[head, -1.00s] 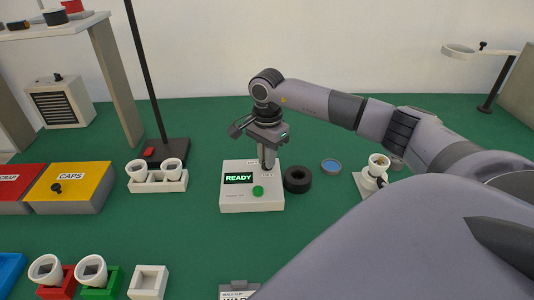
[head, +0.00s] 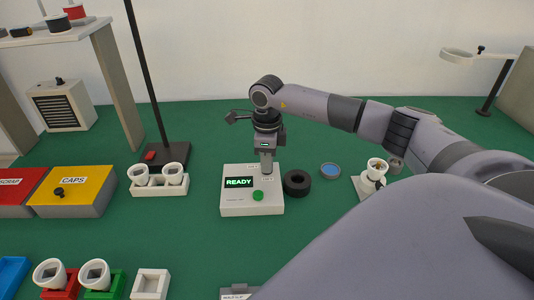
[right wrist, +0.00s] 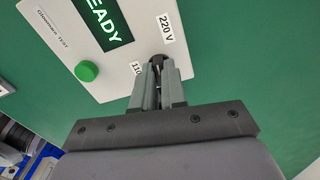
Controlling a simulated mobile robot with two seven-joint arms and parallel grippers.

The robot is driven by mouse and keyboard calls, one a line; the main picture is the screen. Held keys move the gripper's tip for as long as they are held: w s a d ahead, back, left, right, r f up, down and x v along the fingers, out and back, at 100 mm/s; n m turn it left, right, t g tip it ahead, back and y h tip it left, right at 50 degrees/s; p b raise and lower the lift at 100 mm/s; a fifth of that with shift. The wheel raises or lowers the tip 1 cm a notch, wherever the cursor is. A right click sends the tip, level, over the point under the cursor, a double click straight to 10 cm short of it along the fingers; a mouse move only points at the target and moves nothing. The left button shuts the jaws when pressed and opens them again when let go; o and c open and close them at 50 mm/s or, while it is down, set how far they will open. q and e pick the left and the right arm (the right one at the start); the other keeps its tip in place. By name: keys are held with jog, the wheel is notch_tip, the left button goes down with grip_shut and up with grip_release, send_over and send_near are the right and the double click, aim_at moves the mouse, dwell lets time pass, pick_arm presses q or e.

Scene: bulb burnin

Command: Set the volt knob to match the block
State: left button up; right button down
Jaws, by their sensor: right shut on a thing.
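The white tester box (head: 235,207) stands on the green table in the middle of the head view, with a lit READY display (head: 238,182) and a green button (head: 258,195). My right gripper (head: 266,169) points down at the box's back right corner. In the right wrist view, its fingers (right wrist: 158,68) are shut on the dark volt knob (right wrist: 156,59), mostly hidden between them. A 220 V label (right wrist: 165,28) and a partly covered 110 label (right wrist: 136,70) flank the knob. Its pointer direction cannot be read. My left gripper is not in view.
A black ring (head: 297,183) and a blue-topped disc (head: 330,170) lie right of the box. A white holder with bulbs (head: 160,187) stands left, by a dark pole stand. Red and green holders carry bulbs at front left. A sign (head: 237,293) is cut off at the bottom edge.

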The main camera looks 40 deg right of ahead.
jog(key=shift+m+p, duration=0.35)
jog(key=shift+m, duration=1.65)
jog(key=c, duration=1.2)
grip_release()
jog(key=shift+r, duration=0.15)
notch_tip(320, 180, up, 7)
jog(key=shift+b, duration=0.3)
